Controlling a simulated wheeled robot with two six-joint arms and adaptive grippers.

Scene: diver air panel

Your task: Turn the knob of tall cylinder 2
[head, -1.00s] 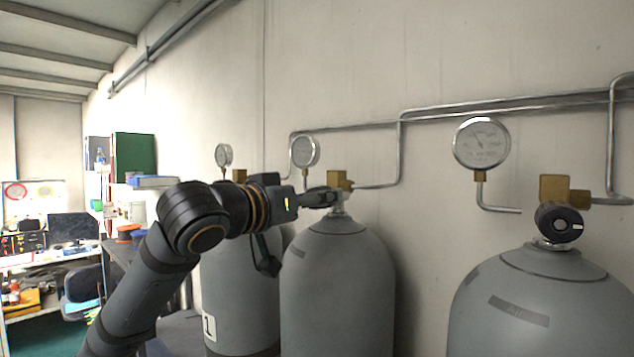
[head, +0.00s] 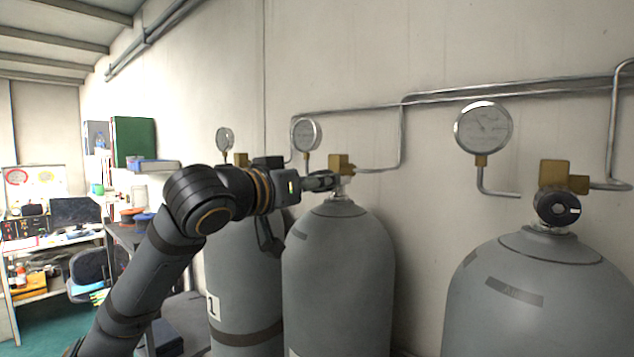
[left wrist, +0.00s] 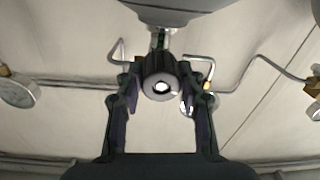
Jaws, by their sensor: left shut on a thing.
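The tall grey cylinder in the middle (head: 338,270), beside the one marked 1, has a brass valve block (head: 340,163) on top. I take it to be tall cylinder 2, though no number shows on it. My left gripper (head: 328,182) reaches its valve from the left, and in the head view its fingers hide the knob. In the left wrist view, the round dark knob (left wrist: 161,86) with a pale centre sits between the two fingers, which are shut on it. My right gripper is in neither view.
Cylinder 1 (head: 246,270) stands just left, partly behind my arm. Another grey cylinder (head: 535,300) with a black knob (head: 557,207) stands at right. Round gauges (head: 483,128) and metal pipes (head: 500,94) run along the wall. A cluttered desk (head: 50,240) is far left.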

